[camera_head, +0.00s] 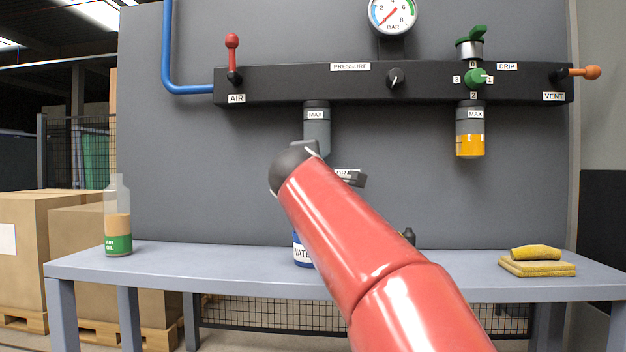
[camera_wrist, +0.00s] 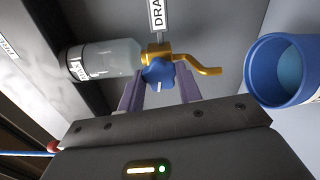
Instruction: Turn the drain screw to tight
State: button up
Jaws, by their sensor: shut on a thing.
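The drain screw (camera_wrist: 158,73) is a blue lobed knob on a brass valve body in the wrist view, with a white mark on its lower edge. A curved brass spout (camera_wrist: 207,70) leaves the valve to the right. My gripper (camera_wrist: 159,79) has its two fingers on either side of the blue knob, shut on it. The clear-grey filter bowl (camera_wrist: 112,58) with a MAX label adjoins the valve, and it also shows in the head view (camera_head: 317,131). In the head view my red arm hides the screw and my gripper's fingers.
A blue waste cup (camera_wrist: 262,75) stands close right of the spout in the wrist view. The bench (camera_head: 190,264) carries an air oil bottle (camera_head: 118,225) and yellow cloths (camera_head: 537,264). Above are the red AIR lever (camera_head: 232,55), gauge (camera_head: 391,14) and orange VENT lever (camera_head: 590,73).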

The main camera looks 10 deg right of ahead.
jog(key=shift+f+m+b, duration=0.15)
jog(key=shift+m+b, duration=2.2)
jog(key=shift+m, duration=5.45)
jog(key=o, duration=1)
